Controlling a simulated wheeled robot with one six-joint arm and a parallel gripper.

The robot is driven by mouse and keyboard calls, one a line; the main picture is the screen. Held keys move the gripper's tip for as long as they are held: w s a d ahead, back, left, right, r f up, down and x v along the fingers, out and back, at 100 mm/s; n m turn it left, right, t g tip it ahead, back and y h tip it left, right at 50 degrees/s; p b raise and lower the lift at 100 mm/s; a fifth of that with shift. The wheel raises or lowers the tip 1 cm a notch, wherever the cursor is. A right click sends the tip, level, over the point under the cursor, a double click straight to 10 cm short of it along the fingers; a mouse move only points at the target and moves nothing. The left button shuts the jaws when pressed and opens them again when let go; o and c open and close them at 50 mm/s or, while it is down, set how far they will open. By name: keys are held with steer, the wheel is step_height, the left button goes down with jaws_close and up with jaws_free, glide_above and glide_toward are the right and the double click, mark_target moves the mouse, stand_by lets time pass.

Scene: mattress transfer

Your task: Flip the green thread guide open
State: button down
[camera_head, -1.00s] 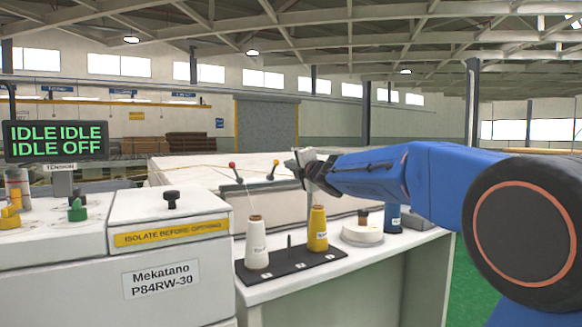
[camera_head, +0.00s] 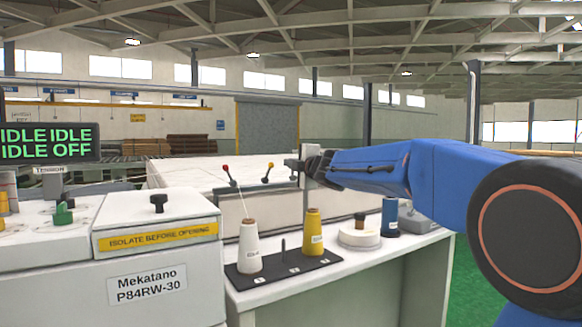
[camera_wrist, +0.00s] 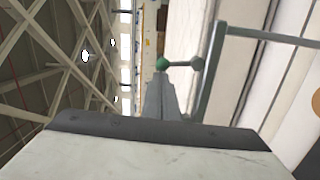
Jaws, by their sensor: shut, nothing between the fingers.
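The green thread guide shows in the wrist view as a short bar with a green ball (camera_wrist: 162,64) at its end, joined to a grey rail. My gripper (camera_wrist: 158,82) is shut and empty, its fingertips just below the green ball. I cannot tell whether they touch. In the head view my gripper (camera_head: 296,166) is at the thread rail above the spool table, and I cannot make out the green guide there. The red-tipped guide (camera_head: 225,168) and yellow-tipped guide (camera_head: 268,167) stand tilted to its left.
A white cone (camera_head: 249,248) and a yellow cone (camera_head: 313,232) stand on a black tray (camera_head: 285,281) below my gripper. A white disc (camera_head: 359,236) and a blue spool (camera_head: 390,216) are to their right. The Mekatano machine (camera_head: 150,275) fills the left front.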

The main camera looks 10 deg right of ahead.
steer(key=shift+w+d+r+m, duration=0.2)
steer(key=shift+d+m, duration=0.15)
steer(key=shift+d, duration=0.2)
steer(key=shift+w+d+r+m, duration=0.1)
steer(key=shift+w+d+m, duration=0.05)
steer(key=shift+d+m, duration=0.3)
steer(key=shift+w+d+r+m, duration=0.1)
steer(key=shift+w+d+m, duration=0.15)
steer(key=shift+d, duration=0.5)
